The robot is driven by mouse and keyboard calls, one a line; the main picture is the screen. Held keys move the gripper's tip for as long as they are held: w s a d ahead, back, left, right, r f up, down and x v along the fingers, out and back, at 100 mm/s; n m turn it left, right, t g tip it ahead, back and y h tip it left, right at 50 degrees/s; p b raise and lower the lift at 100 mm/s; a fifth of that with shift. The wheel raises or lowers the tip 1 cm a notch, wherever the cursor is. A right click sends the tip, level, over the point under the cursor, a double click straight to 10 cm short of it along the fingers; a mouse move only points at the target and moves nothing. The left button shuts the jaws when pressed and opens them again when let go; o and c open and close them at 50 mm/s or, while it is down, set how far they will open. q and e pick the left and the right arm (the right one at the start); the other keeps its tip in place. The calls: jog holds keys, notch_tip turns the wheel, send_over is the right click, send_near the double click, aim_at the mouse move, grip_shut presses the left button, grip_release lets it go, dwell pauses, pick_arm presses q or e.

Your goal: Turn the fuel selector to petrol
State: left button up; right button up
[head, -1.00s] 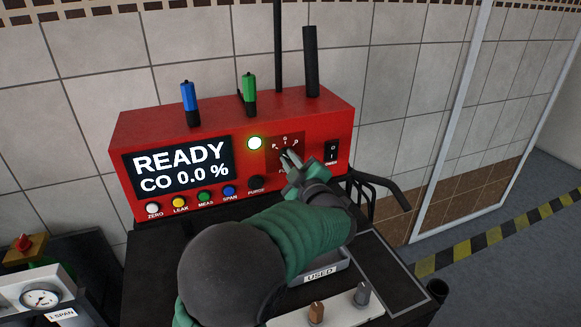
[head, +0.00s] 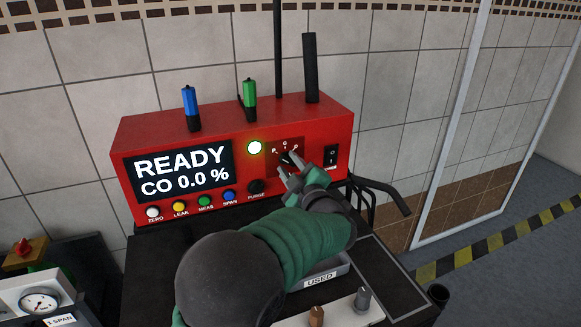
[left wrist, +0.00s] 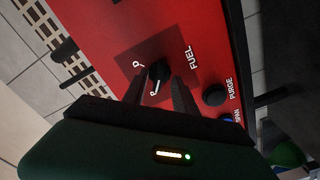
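The fuel selector is a small black knob (head: 287,158) on a dark red square panel at the right of the red analyser's front. In the left wrist view, the knob (left wrist: 159,71) sits beside the word FUEL, with small white position letters around it. My left gripper (head: 291,169) is in front of the knob. In the left wrist view, the left gripper's (left wrist: 158,85) two dark fingers are spread, one on each side of the knob, with visible gaps. I cannot tell clearly which letter the knob points to. My right gripper is not in view.
The analyser (head: 240,121) has a lit READY display (head: 181,167), several buttons, a PURGE knob (head: 256,187) and a power switch (head: 331,156). A USED tray (head: 322,277) lies below my left arm.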

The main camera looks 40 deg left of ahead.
pick_arm(q)
jog(key=shift+d, duration=0.1)
jog(key=v, duration=1.6)
jog(key=shift+s+d, duration=0.2)
jog(key=shift+d, duration=0.1)
jog(key=shift+w, duration=0.15)
